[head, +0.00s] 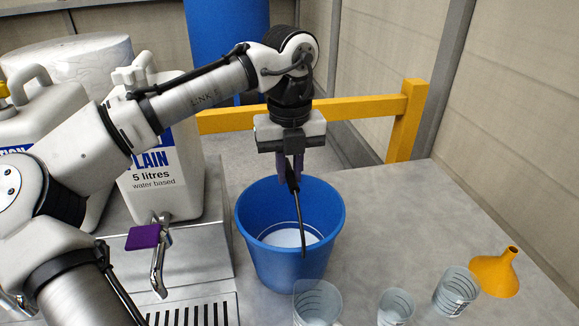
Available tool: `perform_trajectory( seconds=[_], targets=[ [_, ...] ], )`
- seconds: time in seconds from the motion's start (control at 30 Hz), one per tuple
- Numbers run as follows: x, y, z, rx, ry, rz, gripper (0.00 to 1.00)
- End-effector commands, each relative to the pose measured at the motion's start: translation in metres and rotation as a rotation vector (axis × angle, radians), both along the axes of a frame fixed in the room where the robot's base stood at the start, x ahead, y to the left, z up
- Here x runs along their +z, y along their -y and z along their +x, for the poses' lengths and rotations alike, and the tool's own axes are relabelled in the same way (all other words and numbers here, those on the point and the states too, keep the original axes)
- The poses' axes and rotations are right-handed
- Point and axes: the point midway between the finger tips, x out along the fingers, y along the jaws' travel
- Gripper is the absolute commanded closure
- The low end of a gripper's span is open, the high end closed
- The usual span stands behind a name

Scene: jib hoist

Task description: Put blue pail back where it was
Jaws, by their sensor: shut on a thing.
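The blue pail (262,262) is upright at the middle of the head view, just right of the metal drip stand. Something pale shows inside at its bottom. My gripper (290,168) is above the pail's far rim, pointing down, with its purple fingers shut on the pail's raised black handle (299,215). I cannot tell whether the pail's base touches the grey surface, since its lower part is partly hidden behind a clear cup.
Clear measuring cups (317,303) (395,307) (456,291) and a yellow funnel (495,273) stand front right. White jugs (165,165) and a tap with a purple handle (143,237) are left. A yellow rail (355,108) runs behind. The grey surface (400,215) is clear right of the pail.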

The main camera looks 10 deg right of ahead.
Motion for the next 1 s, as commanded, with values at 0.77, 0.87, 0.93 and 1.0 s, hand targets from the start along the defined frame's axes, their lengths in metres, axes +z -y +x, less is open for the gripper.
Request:
perform_trajectory(
  seconds=[0.77,0.87,0.93,1.0],
  targets=[
    [0.041,0.001,0.0,-0.001,0.002,-0.004,0.63],
    [0.064,0.001,0.0,-0.002,0.0,-0.004,0.63],
    [0.08,0.001,0.0,0.0,0.001,-0.001,0.63],
    [0.094,0.001,0.0,0.0,0.002,-0.001,0.63]
  ],
)
